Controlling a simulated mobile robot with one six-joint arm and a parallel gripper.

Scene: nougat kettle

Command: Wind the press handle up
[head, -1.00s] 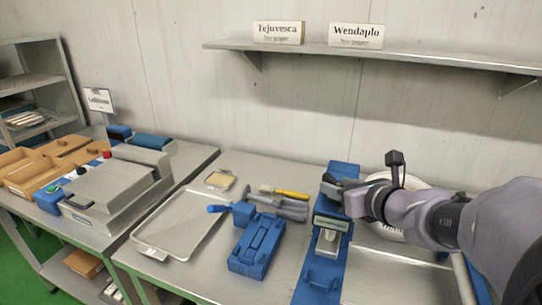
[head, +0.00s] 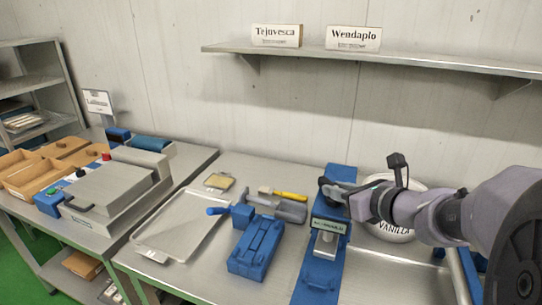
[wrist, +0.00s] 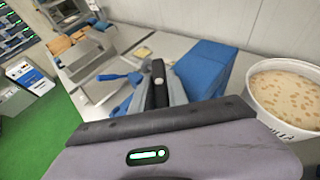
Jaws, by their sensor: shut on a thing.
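The blue press (head: 318,272) stands on the steel table right of centre, with a labelled head and a silver block under it. My gripper (head: 330,190) is at the top of the press, shut on the press handle, which my fingers mostly hide. In the wrist view my dark fingers (wrist: 158,78) are together in front of the blue press body (wrist: 208,62). I cannot make out the handle's exact angle.
A white vanilla tub (head: 392,235) stands close behind my arm, right of the press. A blue clamp-like device (head: 255,248) with a blue-gripped lever and a steel tray (head: 175,228) lie to the left. A wall shelf (head: 400,58) hangs above.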

